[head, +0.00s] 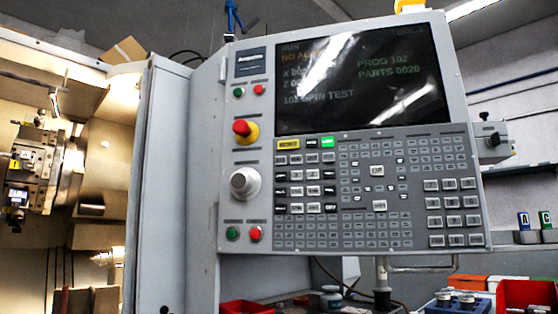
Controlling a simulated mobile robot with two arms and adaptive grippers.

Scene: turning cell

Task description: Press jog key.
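The control panel (222,130) of the turning machine fills the middle of the head view. Its keypad (345,190) has many small grey keys, with black and white keys at its left and a larger block of number-like keys at its right. A green key (327,142) and a yellow key (288,144) sit along the keypad's top left. The key labels are too small to read, so I cannot tell which is the jog key. Neither of my grippers is in view.
The screen (350,80) shows RUN, PROG 102 and PARTS 0020. A red mushroom button (243,128), a round knob (245,183) and green and red buttons line the panel's left. The machine's lit interior (100,170) is at the left. Red bins (525,296) stand at lower right.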

